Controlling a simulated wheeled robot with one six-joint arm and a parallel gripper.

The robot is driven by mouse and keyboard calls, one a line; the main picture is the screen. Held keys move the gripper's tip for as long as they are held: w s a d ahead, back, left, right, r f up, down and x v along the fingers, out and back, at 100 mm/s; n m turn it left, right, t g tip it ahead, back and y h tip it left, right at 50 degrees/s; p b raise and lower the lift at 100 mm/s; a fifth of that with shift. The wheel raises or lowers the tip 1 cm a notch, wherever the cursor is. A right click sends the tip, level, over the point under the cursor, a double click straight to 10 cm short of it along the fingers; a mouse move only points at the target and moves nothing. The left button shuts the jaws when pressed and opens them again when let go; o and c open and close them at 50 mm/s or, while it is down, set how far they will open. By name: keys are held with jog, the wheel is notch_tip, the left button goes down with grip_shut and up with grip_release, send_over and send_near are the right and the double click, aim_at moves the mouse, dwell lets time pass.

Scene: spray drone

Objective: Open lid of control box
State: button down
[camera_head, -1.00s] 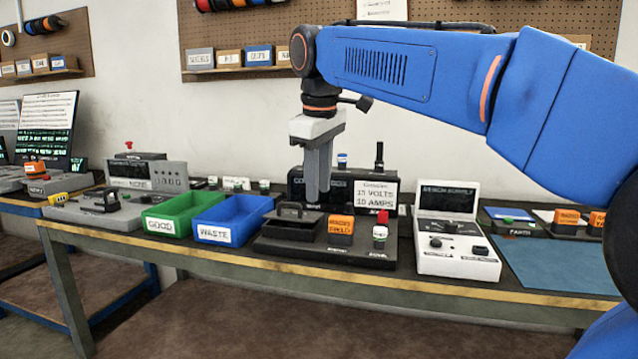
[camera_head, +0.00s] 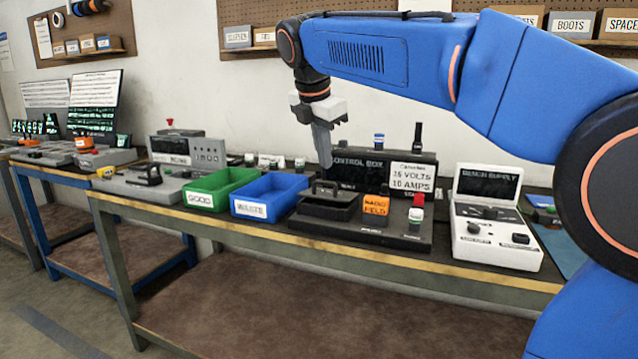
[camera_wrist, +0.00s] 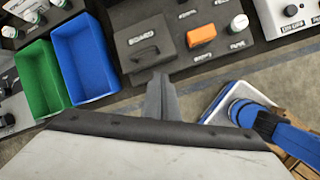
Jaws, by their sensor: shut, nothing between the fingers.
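A dark panel lettered CONTROL BOX (camera_head: 355,165) stands at the back of a dark base on the bench. In front of it is a dark box with a raised handle on its lid (camera_head: 322,207); the lid looks closed. The lid and handle show in the wrist view (camera_wrist: 135,50), beyond my fingertips. My gripper (camera_head: 325,160) is shut and empty, slanting down above the handle, apart from it in the head view. In the wrist view the closed fingers (camera_wrist: 160,85) point at the lid's near edge; I cannot tell the exact gap.
Left of the box sit a blue WASTE bin (camera_head: 268,195) and a green GOOD bin (camera_head: 215,190). Right of the handled lid are an orange block (camera_head: 375,207) and a red-topped button (camera_head: 417,203). A white bench supply (camera_head: 492,222) stands further right.

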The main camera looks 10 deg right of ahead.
jog(key=w+a+n, duration=0.2)
jog(key=w+n, duration=0.1)
jog(key=n, duration=0.3)
send_near(323, 195)
jog(key=shift+t+h, duration=0.3)
jog(key=f, duration=0.2)
jog(key=w+f, duration=0.1)
jog(key=f, duration=0.1)
jog(key=shift+d+f, duration=0.2)
jog(key=shift+f, duration=0.05)
jog(key=shift+d+r, duration=0.1)
jog(key=shift+r, duration=0.05)
